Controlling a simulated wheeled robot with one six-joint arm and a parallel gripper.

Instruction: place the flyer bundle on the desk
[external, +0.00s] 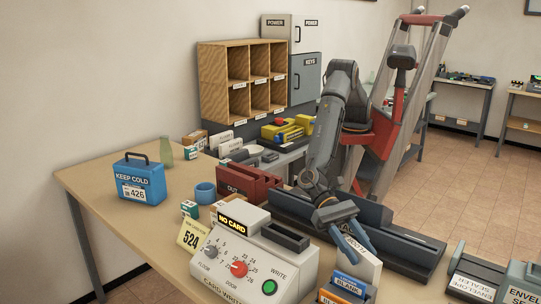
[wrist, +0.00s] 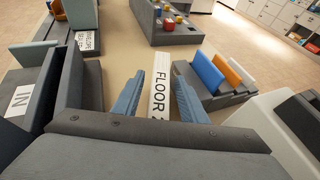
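My gripper (external: 358,243) has blue fingers and reaches down over the front right of the wooden desk (external: 115,205). In the wrist view the gripper (wrist: 159,76) is open, with its fingers apart. A narrow white block lettered FLOOR (wrist: 160,92) stands between or just beyond them. The same white block (external: 366,272) shows below the fingers in the external view. I cannot tell whether the fingers touch it. No label names a flyer bundle, so I cannot tell whether this block is it.
A card writer (external: 245,258) stands left of my gripper. A dark tray (external: 415,247) lies behind and right. Blue, orange and white upright cards (wrist: 208,72) stand right in the wrist view.

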